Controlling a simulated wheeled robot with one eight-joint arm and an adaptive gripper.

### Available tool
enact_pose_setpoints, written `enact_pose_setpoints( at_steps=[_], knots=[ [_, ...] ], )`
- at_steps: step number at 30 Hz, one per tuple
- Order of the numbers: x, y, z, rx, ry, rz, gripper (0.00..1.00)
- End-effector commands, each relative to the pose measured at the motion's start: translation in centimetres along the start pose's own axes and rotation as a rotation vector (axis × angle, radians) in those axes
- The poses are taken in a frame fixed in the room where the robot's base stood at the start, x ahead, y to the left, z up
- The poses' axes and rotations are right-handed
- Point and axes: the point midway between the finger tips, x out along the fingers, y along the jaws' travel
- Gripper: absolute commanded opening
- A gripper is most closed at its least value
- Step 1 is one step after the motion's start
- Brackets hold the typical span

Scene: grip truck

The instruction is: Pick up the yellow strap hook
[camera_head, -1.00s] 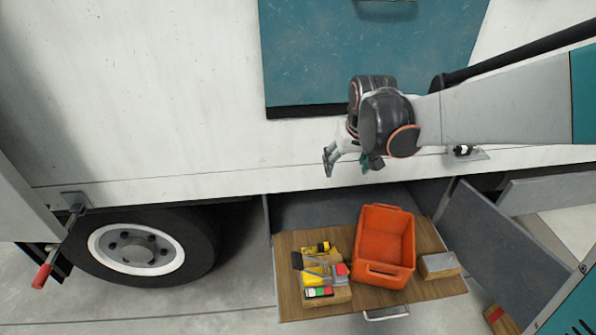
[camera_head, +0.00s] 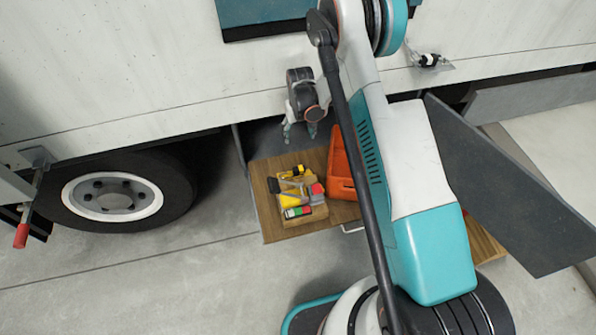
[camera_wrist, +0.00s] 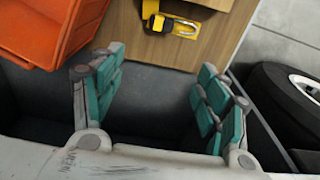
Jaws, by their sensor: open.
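The yellow strap hook (camera_head: 292,171), yellow with black parts, lies on the wooden drawer board (camera_head: 262,200), at the back of a group of small items. In the wrist view the hook (camera_wrist: 173,26) shows near the top edge, partly cut off by the frame. My gripper (camera_head: 300,131) points down behind the hook, near the truck's side, in the head view. In the wrist view my gripper (camera_wrist: 160,88) is open and empty, with its teal-padded fingers well apart. The hook is beyond the fingertips and not between them.
An orange bin (camera_head: 340,167) stands right of the hook, partly hidden by my arm. Several tools and coloured blocks (camera_head: 296,211) lie in front of the hook. The truck's side (camera_head: 140,90) and a wheel (camera_head: 112,197) are close by at the left.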

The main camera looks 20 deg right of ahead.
Motion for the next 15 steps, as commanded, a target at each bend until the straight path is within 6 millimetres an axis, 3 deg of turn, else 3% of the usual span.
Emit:
enact_pose_setpoints(
  at_steps=[1,6,15],
  knots=[
    [2.0,0.0,0.2,0.0,-0.013,0.0,0.68],
    [6.4,0.0,0.9,0.0,-0.044,0.0,0.68],
    [10.0,0.0,1.5,0.0,-0.058,0.0,0.68]
  ],
)
